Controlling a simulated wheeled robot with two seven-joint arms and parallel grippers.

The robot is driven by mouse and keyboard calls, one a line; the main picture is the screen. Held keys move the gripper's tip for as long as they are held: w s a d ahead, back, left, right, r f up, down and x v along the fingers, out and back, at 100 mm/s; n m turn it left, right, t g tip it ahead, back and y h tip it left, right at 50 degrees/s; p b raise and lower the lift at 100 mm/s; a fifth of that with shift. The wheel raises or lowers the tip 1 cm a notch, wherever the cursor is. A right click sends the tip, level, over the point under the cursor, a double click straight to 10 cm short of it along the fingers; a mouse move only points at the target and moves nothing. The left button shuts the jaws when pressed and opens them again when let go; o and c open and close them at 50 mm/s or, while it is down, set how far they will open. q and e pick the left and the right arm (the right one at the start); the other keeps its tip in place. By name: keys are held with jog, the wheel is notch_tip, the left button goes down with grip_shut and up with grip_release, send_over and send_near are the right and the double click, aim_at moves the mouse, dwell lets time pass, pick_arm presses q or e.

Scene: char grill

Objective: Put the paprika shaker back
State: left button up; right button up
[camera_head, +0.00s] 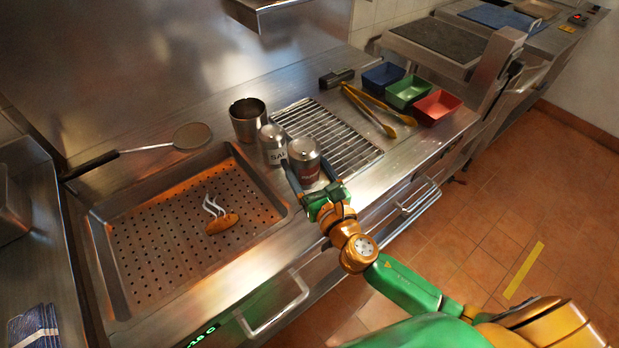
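The paprika shaker (304,158), a metal can with a dark red label partly in view, stands upright on the steel counter next to the salt shaker (273,147). My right gripper (306,172) reaches in from the front right, with one finger on each side of the paprika shaker. The fingers look closed against its sides and hide part of its lower body. Its base is hidden, so I cannot tell whether it touches the counter. My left gripper is not in view.
A metal cup (248,121) stands behind the shakers. A wire rack (350,148) lies to their right, with tongs (372,106) and blue, green and red bins (437,107) beyond.

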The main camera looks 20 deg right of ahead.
aim_at(307, 174)
jog(key=f, duration=0.1)
jog(key=w+d+f, duration=0.1)
jog(key=b, duration=0.1)
jog(key=shift+w+d+f, duration=0.2)
jog(key=shift+w+f, duration=0.05)
jog(key=shift+f, duration=0.15)
notch_tip(307, 174, down, 2)
jog(key=shift+s+a+b, duration=0.1)
jog(key=shift+b, duration=0.65)
jog(key=shift+a+f, duration=0.1)
jog(key=shift+f, duration=0.25)
jog(key=shift+r, duration=0.2)
